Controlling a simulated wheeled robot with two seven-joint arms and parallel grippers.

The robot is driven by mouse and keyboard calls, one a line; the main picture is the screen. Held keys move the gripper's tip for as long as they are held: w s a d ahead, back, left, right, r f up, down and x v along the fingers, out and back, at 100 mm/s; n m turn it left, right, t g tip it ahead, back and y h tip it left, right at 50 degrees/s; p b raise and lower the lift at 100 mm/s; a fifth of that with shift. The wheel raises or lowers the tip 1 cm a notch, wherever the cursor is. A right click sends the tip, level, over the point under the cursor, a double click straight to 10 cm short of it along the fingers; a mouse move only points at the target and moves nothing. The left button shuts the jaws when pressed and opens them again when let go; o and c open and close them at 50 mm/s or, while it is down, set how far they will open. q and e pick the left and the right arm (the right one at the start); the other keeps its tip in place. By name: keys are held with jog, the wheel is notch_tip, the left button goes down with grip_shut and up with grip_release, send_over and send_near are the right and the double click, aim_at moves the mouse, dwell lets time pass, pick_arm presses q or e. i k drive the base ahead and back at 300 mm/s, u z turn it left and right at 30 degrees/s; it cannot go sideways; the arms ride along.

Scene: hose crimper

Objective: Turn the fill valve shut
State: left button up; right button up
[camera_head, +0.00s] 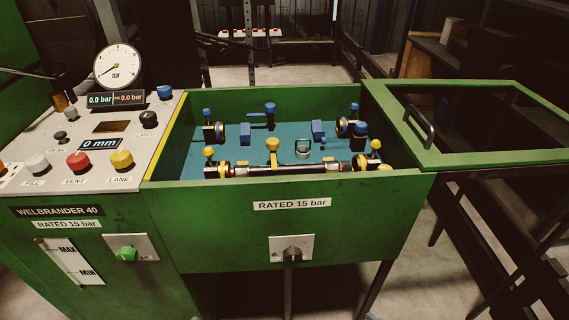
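The white knob labelled FILL (36,165) is on the sloping grey control panel (105,182) at the left. How far it is turned cannot be told. To its right are the red VENT knob (77,161) and the yellow LANE knob (121,159). The round pressure gauge (117,67) stands above the panel, its needle toward the lower left. Neither of my grippers is in view.
The open green tank (293,222) beside the panel holds blue and yellow fittings and a dark hose (285,168). Its framed lid (478,159) is swung open to the right. A green knob (126,254) is on the front. The space above the panel's front is clear.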

aim_at(38, 162)
jog(key=u, duration=3)
jog(key=i, duration=0.9)
jog(key=z, duration=1.25)
